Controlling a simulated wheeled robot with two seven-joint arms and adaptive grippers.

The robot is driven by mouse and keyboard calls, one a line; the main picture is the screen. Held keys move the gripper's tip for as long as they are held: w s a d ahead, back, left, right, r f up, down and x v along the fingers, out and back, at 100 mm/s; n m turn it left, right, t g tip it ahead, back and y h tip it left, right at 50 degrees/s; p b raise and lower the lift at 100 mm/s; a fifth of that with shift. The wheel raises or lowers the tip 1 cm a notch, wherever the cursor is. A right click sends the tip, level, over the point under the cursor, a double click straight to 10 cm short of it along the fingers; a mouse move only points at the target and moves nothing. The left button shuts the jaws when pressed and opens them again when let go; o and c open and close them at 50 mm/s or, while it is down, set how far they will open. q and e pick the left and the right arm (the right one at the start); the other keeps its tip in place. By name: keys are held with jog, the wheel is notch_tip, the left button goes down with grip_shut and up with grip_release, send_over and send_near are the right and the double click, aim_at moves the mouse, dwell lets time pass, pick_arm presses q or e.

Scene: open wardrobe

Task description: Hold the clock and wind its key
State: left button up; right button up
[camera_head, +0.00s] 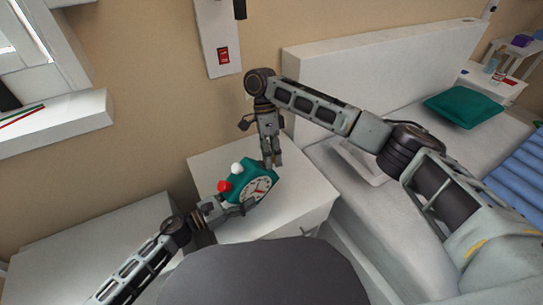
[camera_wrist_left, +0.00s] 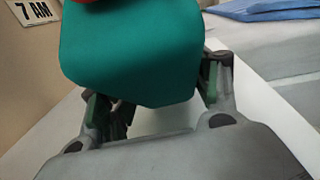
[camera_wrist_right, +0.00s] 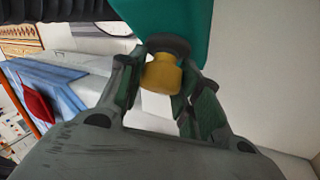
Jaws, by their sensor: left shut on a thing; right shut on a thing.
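The clock (camera_head: 245,171) has a teal body, a white face, and a red and a white knob on one side. It is tilted above the white nightstand. My left gripper (camera_head: 240,208) is shut on the clock's lower edge; the teal body fills the space above its fingers in the left wrist view (camera_wrist_left: 130,50). My right gripper (camera_head: 272,162) comes from above at the clock's far side. In the right wrist view its fingers (camera_wrist_right: 160,95) are shut on the yellow key (camera_wrist_right: 161,73), which sticks out of a dark collar on the teal body. The key is hidden in the head view.
The nightstand top (camera_head: 290,205) is otherwise bare. A bed (camera_head: 345,185) with a green pillow (camera_head: 463,107) stands to the right. A white wall panel with a red switch (camera_head: 223,55) is behind. A grey rounded shape (camera_head: 265,275) fills the lower middle.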

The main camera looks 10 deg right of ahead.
jog(key=o, duration=1)
jog(key=shift+o, duration=0.2)
jog(key=shift+r, duration=0.1)
jog(key=v, duration=1.1)
jog(key=shift+w+r, duration=0.2)
jog(key=shift+r, duration=0.15)
jog(key=shift+a, duration=0.1)
